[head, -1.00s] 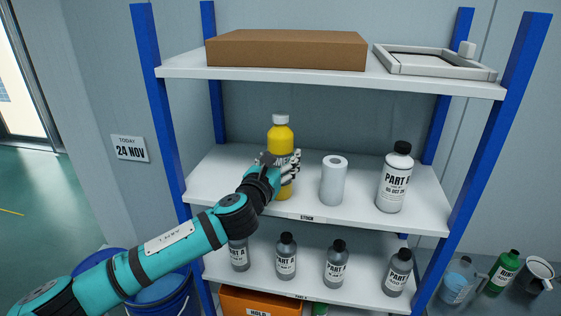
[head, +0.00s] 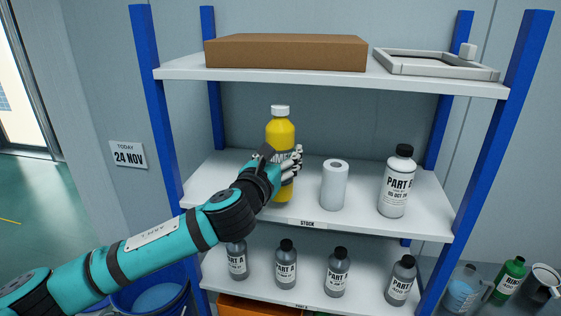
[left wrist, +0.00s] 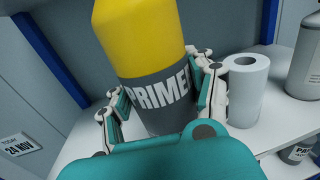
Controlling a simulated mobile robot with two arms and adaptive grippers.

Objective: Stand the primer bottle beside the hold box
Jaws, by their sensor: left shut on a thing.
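The primer bottle (head: 281,133), yellow with a white cap and a grey label, is upright over the middle shelf, towards its left. My left gripper (head: 287,170) is shut on its label part. In the left wrist view the fingers (left wrist: 160,100) sit on both sides of the bottle (left wrist: 140,40), whose label reads PRIMER. Whether its base touches the shelf is hard to tell. The orange hold box (head: 250,306) is at the bottom left of the rack, mostly cut off by the frame edge. My right gripper is not in view.
A white roll (head: 334,185) and a white PART B bottle (head: 398,182) stand right of the primer on the middle shelf (head: 420,222). Several grey PART A bottles (head: 286,265) line the shelf below. The top shelf (head: 185,65) hangs above. A blue bucket (head: 155,295) is at lower left.

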